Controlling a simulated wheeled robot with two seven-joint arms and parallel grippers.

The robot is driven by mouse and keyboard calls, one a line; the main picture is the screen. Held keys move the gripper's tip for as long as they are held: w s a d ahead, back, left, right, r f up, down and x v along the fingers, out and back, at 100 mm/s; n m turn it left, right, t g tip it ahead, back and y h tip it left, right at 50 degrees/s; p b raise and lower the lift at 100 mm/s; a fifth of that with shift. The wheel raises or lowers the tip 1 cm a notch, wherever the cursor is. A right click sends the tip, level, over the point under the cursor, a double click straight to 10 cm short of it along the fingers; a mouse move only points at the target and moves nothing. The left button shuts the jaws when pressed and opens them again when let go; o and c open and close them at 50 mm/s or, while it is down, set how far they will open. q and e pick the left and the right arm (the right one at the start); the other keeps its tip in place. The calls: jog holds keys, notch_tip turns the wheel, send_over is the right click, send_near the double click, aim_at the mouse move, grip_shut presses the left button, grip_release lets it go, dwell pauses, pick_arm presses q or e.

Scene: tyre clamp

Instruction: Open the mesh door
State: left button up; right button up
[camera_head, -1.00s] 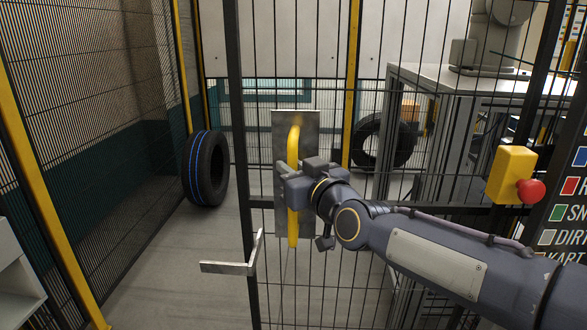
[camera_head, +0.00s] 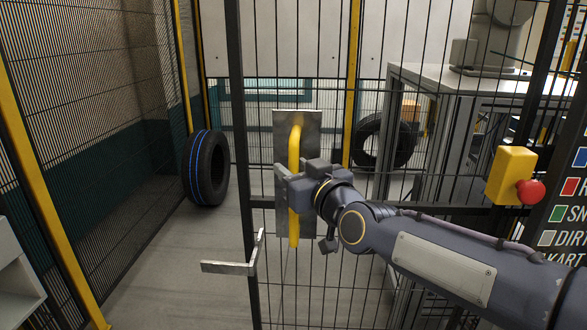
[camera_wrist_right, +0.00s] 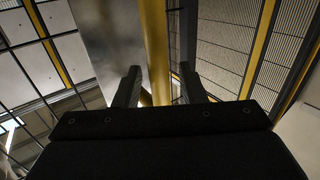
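The mesh door (camera_head: 320,285) has a dark frame and thin vertical bars. A metal plate (camera_head: 312,128) on it carries a yellow vertical bar handle (camera_head: 294,145). My right gripper (camera_head: 291,186) is at the handle's middle, with its arm coming in from the right. In the right wrist view the yellow handle (camera_wrist_right: 154,40) stands between the two fingers of the right gripper (camera_wrist_right: 158,80). The fingers are apart, with a gap visible on the handle's right side. Contact on the left side cannot be told. My left gripper is not in view.
An angled metal bracket (camera_head: 235,267) juts left from the door's edge. Left of that edge is an opening with clear floor and a tyre (camera_head: 205,168). A yellow box with a red button (camera_head: 530,192) is at the right.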

jog(key=v, duration=0.7)
jog(key=shift+d, duration=0.15)
